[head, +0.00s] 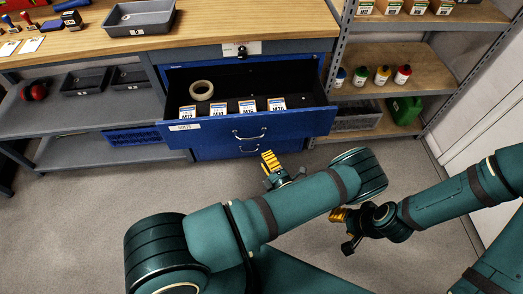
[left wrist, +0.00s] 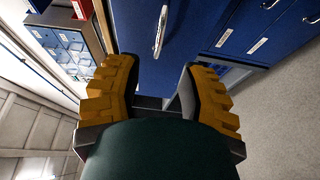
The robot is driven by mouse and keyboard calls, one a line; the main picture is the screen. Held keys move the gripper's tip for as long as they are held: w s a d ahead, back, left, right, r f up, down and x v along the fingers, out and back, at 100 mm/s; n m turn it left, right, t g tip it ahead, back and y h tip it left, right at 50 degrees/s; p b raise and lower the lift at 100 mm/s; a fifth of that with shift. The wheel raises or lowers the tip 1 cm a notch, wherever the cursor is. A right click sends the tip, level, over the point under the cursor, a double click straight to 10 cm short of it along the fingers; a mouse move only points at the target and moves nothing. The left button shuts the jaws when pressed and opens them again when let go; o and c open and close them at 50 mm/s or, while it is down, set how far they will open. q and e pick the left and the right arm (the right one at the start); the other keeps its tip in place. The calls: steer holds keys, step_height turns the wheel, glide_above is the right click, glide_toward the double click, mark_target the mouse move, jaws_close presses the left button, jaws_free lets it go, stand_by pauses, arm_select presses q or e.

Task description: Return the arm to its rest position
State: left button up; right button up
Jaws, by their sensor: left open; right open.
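My left arm's gripper (head: 271,163) hangs below the open blue drawer, near the cabinet's lower front. In the left wrist view the left gripper (left wrist: 158,82) has its yellow-padded fingers spread with nothing between them. It faces a blue drawer front with a pale handle (left wrist: 160,30). My right gripper (head: 341,217) is over the floor, right of the left one; its arm comes in from the right. I see nothing held in it, though its fingers are small and partly hidden by the wrist. Part of the left gripper is hidden behind its own arm.
The blue drawer (head: 252,122) is pulled out, holding a tape roll (head: 201,90) and several labelled boxes. Above is a wooden worktop (head: 210,30) with a grey tray (head: 140,17). Shelves (head: 392,70) with bottles stand right. The grey floor (head: 75,215) is clear at left.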

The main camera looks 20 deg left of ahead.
arm_select(q)
steer(key=shift+s+d, duration=0.25)
stand_by(0.4)
steer(key=s+a+f+n+g+h, duration=0.1)
steer(key=s+f+n+g+h, duration=0.1)
steer(key=s+n+g, duration=0.55)
steer(key=s+a+f+n+g+h, duration=0.2)
steer(key=s+n+g+h, duration=0.1)
steer(key=s+n+g, duration=0.5)
steer(key=s+d+r+n+h, duration=0.2)
steer(key=d+n+h, duration=0.4)
steer(key=n, duration=0.3)
steer(key=s+d+r+n+h, duration=0.2)
steer(key=d+n+h, duration=0.4)
steer(key=d+n, duration=0.15)
steer(key=w+a+r+n+t+h, duration=0.1)
steer(key=w+r+n+t, duration=0.4)
steer(key=n, duration=0.7)
steer(key=shift+w+a+r+n+t+h, duration=0.15)
steer(key=shift+w+r+n+t+h, duration=0.2)
steer(key=shift+w+t, duration=0.65)
